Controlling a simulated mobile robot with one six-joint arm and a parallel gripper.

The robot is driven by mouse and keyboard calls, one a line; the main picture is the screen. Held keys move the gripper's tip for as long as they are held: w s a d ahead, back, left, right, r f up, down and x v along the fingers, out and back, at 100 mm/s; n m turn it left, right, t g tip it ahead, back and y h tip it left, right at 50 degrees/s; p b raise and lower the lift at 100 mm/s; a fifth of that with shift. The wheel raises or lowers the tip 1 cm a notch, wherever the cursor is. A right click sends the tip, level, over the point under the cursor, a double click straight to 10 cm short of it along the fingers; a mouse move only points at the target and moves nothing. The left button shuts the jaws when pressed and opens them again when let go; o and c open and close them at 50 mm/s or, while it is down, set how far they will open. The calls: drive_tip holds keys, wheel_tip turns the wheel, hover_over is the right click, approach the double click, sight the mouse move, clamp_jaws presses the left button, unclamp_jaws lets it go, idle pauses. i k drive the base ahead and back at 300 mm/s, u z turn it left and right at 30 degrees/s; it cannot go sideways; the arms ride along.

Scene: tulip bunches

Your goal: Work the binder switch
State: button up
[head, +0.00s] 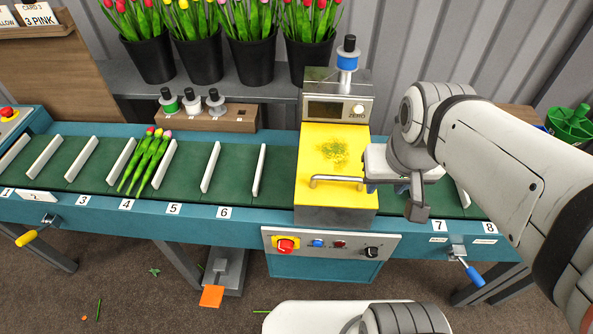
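A grey control panel (277,239) is on the teal bench front, below the yellow-topped machine (311,160). It carries a red knob on a yellow base (286,246), a blue button (318,243), a small red button (340,244) and a black rotary switch (372,252). I cannot read which one is the binder switch. My gripper (395,195) hangs over the belt just right of the machine, above and right of the black switch and apart from the panel. Its fingers are partly hidden by its own body, so its opening is unclear.
A silver bar handle (336,179) sticks out from the machine's front, close to my gripper. Tulips (148,160) lie between dividers on the green belt (235,170). A blue-handled lever (472,273) is at right, a yellow-handled one (28,237) at left. An orange pedal (211,296) is below.

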sight(284, 246)
drive_tip(key=z, duration=1.6)
drive_tip(key=k, duration=2.5)
drive_tip(key=u, duration=0.7)
drive_tip(key=i, duration=1)
drive_tip(key=u, duration=0.1)
